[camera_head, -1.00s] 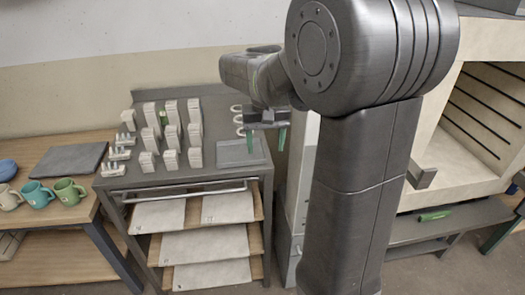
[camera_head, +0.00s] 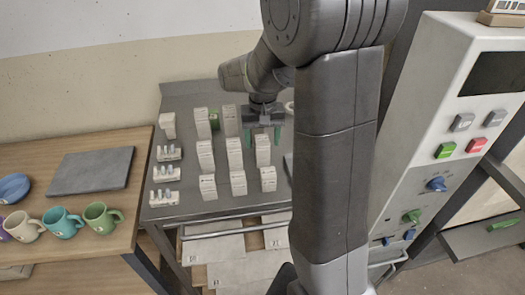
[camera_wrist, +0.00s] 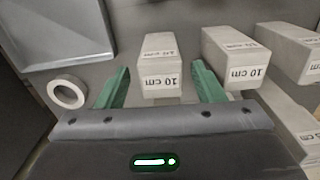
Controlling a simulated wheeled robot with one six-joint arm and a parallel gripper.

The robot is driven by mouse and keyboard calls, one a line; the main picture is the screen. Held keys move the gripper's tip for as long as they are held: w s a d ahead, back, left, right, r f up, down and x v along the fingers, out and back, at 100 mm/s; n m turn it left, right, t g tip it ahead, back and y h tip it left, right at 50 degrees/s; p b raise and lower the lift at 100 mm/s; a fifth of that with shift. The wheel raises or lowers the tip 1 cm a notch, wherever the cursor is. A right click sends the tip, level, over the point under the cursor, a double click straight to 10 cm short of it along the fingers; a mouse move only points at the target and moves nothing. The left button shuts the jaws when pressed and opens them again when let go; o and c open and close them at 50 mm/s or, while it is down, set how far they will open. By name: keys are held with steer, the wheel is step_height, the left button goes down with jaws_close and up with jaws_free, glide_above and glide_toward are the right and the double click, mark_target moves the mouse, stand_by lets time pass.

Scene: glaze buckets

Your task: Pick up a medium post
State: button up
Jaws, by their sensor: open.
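Pale posts stand in rows on the grey table, the back ones looking tallest and the front ones (camera_head: 238,184) shortest. A middle-row post (camera_head: 262,151) stands just in front of my gripper (camera_head: 263,135) in the head view. In the wrist view my gripper (camera_wrist: 160,82) is open, with a post labelled "10 cm" (camera_wrist: 159,80) showing between its green fingers and clear space on both sides. I cannot tell how far down the fingers reach. Another "10 cm" post (camera_wrist: 238,62) stands just right of the right finger.
A white ring (camera_wrist: 66,92) lies left of the left finger, near a grey tray (camera_wrist: 60,35). More posts (camera_wrist: 292,50) crowd the right. Small racks (camera_head: 167,173) stand at the table's left. Mugs (camera_head: 62,222) and a dark slab (camera_head: 91,171) are on the wooden table.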

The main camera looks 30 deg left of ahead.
mark_target(262, 152)
step_height(262, 152, down, 5)
steer(key=shift+s+f+p, duration=0.1)
steer(key=shift+s+p, duration=0.05)
steer(key=shift+p, duration=0.25)
steer(key=shift+c, duration=0.4)
steer(key=c, duration=1.2)
